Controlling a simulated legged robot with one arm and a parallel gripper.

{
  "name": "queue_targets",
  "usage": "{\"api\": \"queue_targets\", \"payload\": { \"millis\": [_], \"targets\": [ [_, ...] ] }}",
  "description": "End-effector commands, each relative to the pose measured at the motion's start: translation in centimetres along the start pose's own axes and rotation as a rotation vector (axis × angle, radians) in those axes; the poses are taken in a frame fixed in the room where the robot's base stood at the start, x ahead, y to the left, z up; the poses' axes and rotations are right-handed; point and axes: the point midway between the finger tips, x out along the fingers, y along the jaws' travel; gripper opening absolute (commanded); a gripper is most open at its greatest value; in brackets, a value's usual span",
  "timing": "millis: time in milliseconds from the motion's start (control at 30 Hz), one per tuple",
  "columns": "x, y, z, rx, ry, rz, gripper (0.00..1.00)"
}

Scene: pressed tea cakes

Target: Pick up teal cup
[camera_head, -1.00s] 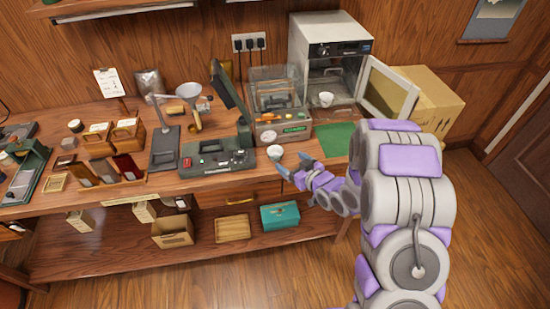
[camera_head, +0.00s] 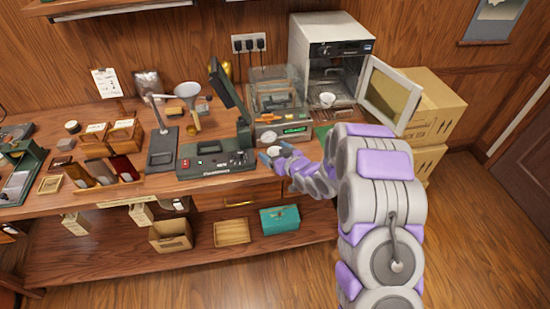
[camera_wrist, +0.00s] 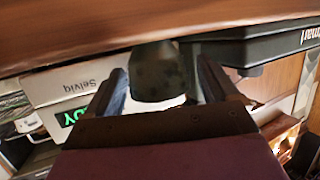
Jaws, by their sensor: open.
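A small cup (camera_head: 273,152) with a pale inside stands near the front edge of the bench, to the right of the dark green console. My gripper (camera_head: 275,153) reaches it from the right, with its blue fingers apart, one on each side of the cup. In the wrist view, a dark greenish body (camera_wrist: 157,72), which looks like the teal cup, sits between the two fingers of my gripper (camera_wrist: 162,75). The fingers do not look closed on it. Whether either finger touches it I cannot tell.
The dark green console (camera_head: 215,163) is close on the left. A scale with a green display (camera_head: 293,132) stands just behind. An open-doored oven (camera_head: 335,60) holds a white cup (camera_head: 327,99). A green mat (camera_head: 322,131) lies partly behind my arm.

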Motion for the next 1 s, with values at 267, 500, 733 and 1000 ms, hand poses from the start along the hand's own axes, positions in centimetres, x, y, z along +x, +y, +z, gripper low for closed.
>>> {"api": "queue_targets", "payload": {
  "millis": [267,500,733,1000],
  "targets": [
    [-0.07,0.05,-0.05,0.001,0.001,0.000,0.73],
    [-0.07,0.04,-0.05,0.001,0.001,0.000,0.50],
    [-0.07,0.04,-0.05,0.001,0.001,0.000,0.29],
    [-0.10,0.04,-0.16,0.000,0.001,0.000,0.28]
  ]
}}
